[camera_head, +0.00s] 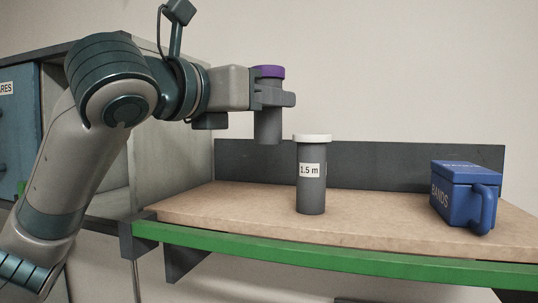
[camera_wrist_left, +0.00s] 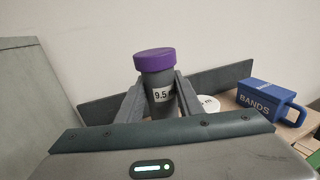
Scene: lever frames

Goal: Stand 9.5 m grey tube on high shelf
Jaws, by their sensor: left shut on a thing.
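The grey tube with a purple lid (camera_head: 268,130) is upright between the fingers of my left gripper (camera_head: 275,97). In the left wrist view the tube (camera_wrist_left: 160,78) shows a white label reading 9.5, partly covered by a finger. My left gripper is shut on it. The tube is held in the air near the left end of the high shelf (camera_head: 240,205), to the left of another tube. The shelf has a brown top and a green front edge. My right gripper is not in view.
A grey tube with a white lid (camera_head: 311,185), labelled 1.5 m, stands upright on the shelf. A blue BANDS box (camera_head: 463,195) with a handle stands at the right. A dark back board (camera_head: 400,166) runs behind. Shelf between tube and box is clear.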

